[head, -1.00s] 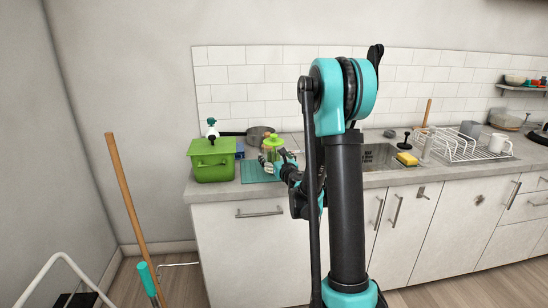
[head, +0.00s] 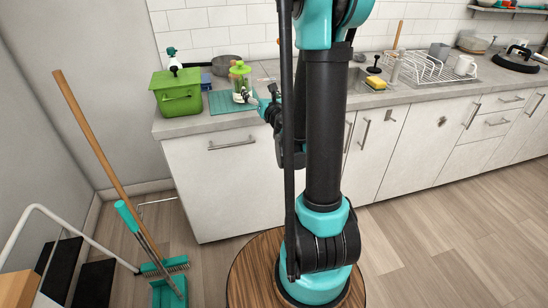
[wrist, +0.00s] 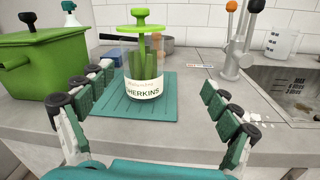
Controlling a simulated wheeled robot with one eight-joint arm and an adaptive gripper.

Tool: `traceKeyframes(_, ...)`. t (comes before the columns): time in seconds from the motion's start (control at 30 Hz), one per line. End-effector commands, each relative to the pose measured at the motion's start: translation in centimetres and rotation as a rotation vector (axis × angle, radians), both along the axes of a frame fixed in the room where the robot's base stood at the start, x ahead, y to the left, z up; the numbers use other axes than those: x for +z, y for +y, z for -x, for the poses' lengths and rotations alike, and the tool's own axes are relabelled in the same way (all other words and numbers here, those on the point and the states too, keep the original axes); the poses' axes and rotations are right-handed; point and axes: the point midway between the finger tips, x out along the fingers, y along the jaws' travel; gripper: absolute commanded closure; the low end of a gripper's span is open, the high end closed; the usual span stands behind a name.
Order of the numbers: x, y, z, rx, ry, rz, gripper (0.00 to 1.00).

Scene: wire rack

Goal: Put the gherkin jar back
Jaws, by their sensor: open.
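The gherkin jar (wrist: 143,68) is clear glass with a green lid, a tall green T-shaped handle and a white label reading "HERKINS". It stands upright on a teal ribbed mat (wrist: 118,111) on the counter. In the head view the jar (head: 237,84) shows behind my gripper (head: 252,98), near the counter's left end. In the wrist view my gripper (wrist: 157,82) is open and empty, its two padded fingers spread wide. The jar stands ahead of and between them, slightly left of centre, with no visible contact.
A green lidded bin (head: 179,93) with a spray bottle (head: 173,60) behind it stands left of the mat. A pan (head: 229,63) is behind the jar. The sink (wrist: 285,92) and tap (wrist: 238,45) are right. A wire rack (head: 421,68) stands farther right.

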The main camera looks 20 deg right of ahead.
Motion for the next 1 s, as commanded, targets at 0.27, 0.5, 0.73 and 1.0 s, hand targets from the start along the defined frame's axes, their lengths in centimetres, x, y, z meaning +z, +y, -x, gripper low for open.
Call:
traceKeyframes(0.27, -1.0, -8.5, 6.4, -0.456, 0.077, -1.049, 0.10)
traceKeyframes(0.5, -10.2, -8.0, 17.0, -0.989, 0.187, -1.945, 0.10)
traceKeyframes(0.73, -15.8, -1.9, 26.5, -1.507, 0.284, -2.403, 0.10)
traceKeyframes(1.0, -16.8, 0.5, 29.4, -1.696, 0.313, -2.492, 0.10)
